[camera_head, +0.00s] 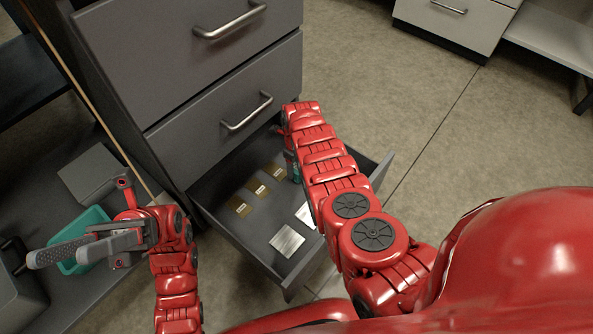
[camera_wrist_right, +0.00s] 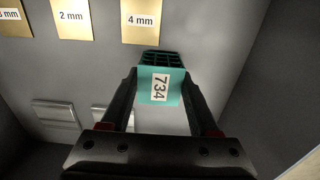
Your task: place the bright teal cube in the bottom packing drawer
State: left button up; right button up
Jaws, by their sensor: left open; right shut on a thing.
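The bright teal cube (camera_wrist_right: 160,88) carries a white label reading 734 and has a dark lattice part at its far end in the right wrist view. My right gripper (camera_wrist_right: 162,100) is shut on it, with one finger on each side. In the head view a sliver of the teal cube (camera_head: 296,174) shows beside my right arm, which hides most of the gripper. The bottom packing drawer (camera_head: 230,230) is pulled open, and the cube is over its inside; I cannot tell if it touches the floor. My left gripper (camera_head: 58,256) is open and empty at the left.
Gold plates (camera_head: 258,188), one marked 4 mm (camera_wrist_right: 140,20), and a silver plate (camera_head: 287,241) lie on the drawer floor. A teal tray (camera_head: 78,241) and a grey box (camera_head: 90,173) are at the left. The upper drawers (camera_head: 222,108) are shut.

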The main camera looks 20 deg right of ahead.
pick_arm(q)
jog(key=shift+s+a+r+m+t+y+b, duration=0.1)
jog(key=shift+s+a+r+m+t+y, duration=0.25)
jog(key=shift+s+m+t+y, duration=0.3)
jog(key=shift+s+a+r+m+t+y+b, duration=0.15)
jog(key=shift+s+a+m+t+y, duration=0.45)
jog(key=shift+y, duration=0.3)
jog(key=shift+s+a+r+m+t+y+b, duration=0.1)
jog(key=shift+s+a+r+m+t+y, duration=0.3)
jog(key=shift+s+t+y, duration=0.3)
pick_arm(e)
jog(key=shift+f, duration=0.5)
pick_arm(q)
jog(key=shift+f+y, duration=0.15)
jog(key=shift+y, duration=0.1)
pick_arm(e)
jog(key=shift+f, duration=0.1)
jog(key=o, duration=1.4)
jog(key=shift+c, duration=0.2)
pick_arm(q)
jog(key=shift+s+a+m+t, duration=0.15)
jog(key=shift+s+m+t, duration=0.2)
jog(key=shift+t, duration=0.1)
